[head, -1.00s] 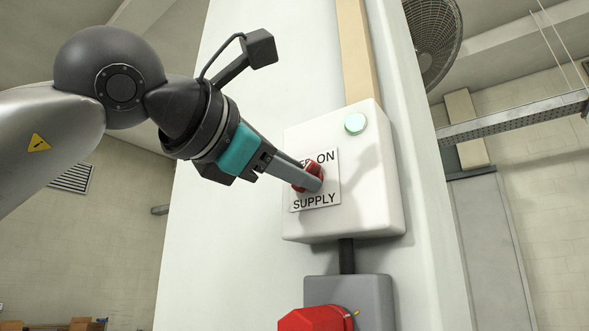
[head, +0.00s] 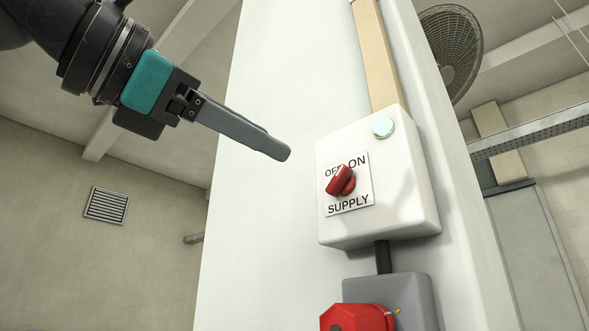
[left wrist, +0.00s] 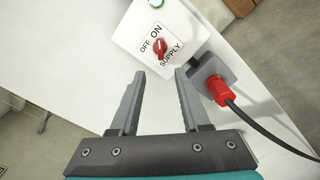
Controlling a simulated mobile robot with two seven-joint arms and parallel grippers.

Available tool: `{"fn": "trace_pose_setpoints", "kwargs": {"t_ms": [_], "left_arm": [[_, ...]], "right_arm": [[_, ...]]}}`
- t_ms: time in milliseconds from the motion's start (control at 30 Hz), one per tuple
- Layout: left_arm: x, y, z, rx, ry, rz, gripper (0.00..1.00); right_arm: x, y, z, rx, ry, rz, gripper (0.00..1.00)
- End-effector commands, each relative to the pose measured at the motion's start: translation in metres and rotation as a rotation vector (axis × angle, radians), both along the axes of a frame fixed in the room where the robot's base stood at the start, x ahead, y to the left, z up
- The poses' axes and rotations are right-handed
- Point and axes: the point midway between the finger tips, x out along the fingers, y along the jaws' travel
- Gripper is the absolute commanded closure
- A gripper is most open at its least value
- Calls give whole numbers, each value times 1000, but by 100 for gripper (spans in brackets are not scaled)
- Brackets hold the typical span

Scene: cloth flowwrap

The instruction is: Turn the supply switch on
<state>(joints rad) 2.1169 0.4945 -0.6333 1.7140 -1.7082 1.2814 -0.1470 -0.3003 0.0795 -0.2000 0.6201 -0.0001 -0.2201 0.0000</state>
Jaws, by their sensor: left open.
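The supply switch is a red rotary knob (head: 341,180) on a white plate lettered OFF, ON and SUPPLY, fixed to a white box (head: 400,210). Its ridge leans up and right, toward ON. In the left wrist view the knob (left wrist: 160,48) also has its ridge lined up toward ON. My left gripper (head: 284,152) is to the upper left of the box, apart from the knob. Its two fingers (left wrist: 160,73) stand apart with nothing between them, and the knob shows beyond their tips. My right gripper is not in view.
A pale green lamp (head: 383,127) sits at the top of the box. Below is a grey socket box (head: 415,295) with a red plug (head: 358,317); the wrist view shows its black cable (left wrist: 265,132). All are on a white column (head: 265,240). Free room lies left of the box.

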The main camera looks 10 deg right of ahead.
Motion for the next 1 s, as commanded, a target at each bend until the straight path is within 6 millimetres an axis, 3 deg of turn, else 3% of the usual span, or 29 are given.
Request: {"fn": "trace_pose_setpoints", "kwargs": {"t_ms": [100, 300, 1000], "left_arm": [[-11, 14, -1, 0, -1, 1, 54], [-19, 24, 0, 1, -2, -1, 54], [-16, 19, -5, -7, 16, -30, 54]], "right_arm": [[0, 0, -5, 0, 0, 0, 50], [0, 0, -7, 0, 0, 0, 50], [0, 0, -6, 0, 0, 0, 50]]}}
